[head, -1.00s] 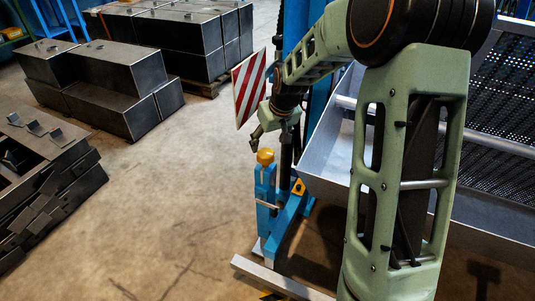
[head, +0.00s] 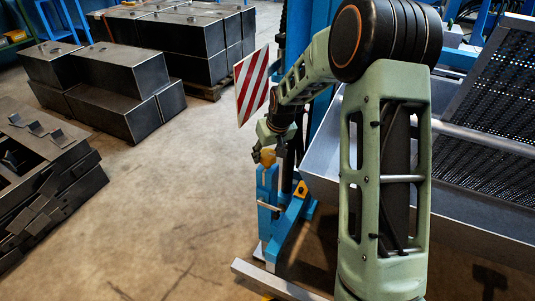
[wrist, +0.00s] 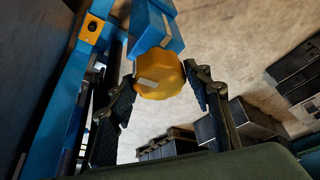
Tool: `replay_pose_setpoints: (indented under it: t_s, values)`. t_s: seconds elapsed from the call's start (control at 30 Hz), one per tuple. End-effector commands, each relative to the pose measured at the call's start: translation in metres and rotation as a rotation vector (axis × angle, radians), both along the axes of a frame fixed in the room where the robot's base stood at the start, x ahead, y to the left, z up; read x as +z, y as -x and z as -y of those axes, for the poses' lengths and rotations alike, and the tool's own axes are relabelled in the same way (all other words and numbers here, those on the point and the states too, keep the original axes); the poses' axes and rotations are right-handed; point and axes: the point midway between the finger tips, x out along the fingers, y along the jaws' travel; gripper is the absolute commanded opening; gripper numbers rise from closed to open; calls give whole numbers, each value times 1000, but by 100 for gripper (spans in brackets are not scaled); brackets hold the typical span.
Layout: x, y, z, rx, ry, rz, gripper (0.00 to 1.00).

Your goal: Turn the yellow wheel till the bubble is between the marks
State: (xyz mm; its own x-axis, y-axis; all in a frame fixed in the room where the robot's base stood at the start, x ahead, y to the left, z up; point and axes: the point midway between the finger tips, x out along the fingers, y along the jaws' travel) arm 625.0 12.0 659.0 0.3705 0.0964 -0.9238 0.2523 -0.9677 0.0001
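The yellow wheel (head: 268,158) sits on top of a blue post (head: 267,187) in the head view, partly covered by my gripper (head: 261,151). In the wrist view the wheel (wrist: 160,76) is a lobed knob with a pale mark, at the end of a blue bar (wrist: 153,25). My gripper (wrist: 162,78) is open there, one finger on each side of the wheel. A small gap shows on the right; I cannot tell whether the left finger touches. The bubble and its marks cannot be made out in either view.
A red-and-white striped board (head: 252,85) stands just behind my gripper. A grey tray with a perforated screen (head: 485,115) is close on the right. Dark metal boxes (head: 110,85) stand at the back left. The floor (head: 180,190) left of the post is clear.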

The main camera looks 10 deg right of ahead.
Motion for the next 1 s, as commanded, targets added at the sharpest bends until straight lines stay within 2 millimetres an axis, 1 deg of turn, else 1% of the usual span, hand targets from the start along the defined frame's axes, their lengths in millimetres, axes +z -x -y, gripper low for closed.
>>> replay_pose_setpoints:
  t_s: [0.03, 0.2, 0.23, 0.43, 0.8, 1.0]
  values:
    - [0, 0, 0, 0, 0, 0, 38]
    - [0, 0, 0, 0, 0, 0, 20]
    - [0, 0, 0, 0, 0, 0, 18]
    - [2, 1, 2, 45, -1, -3, 18]
    - [3, 0, 1, 344, -4, -3, 18]
    - [1, 1, 0, 424, -1, -2, 18]
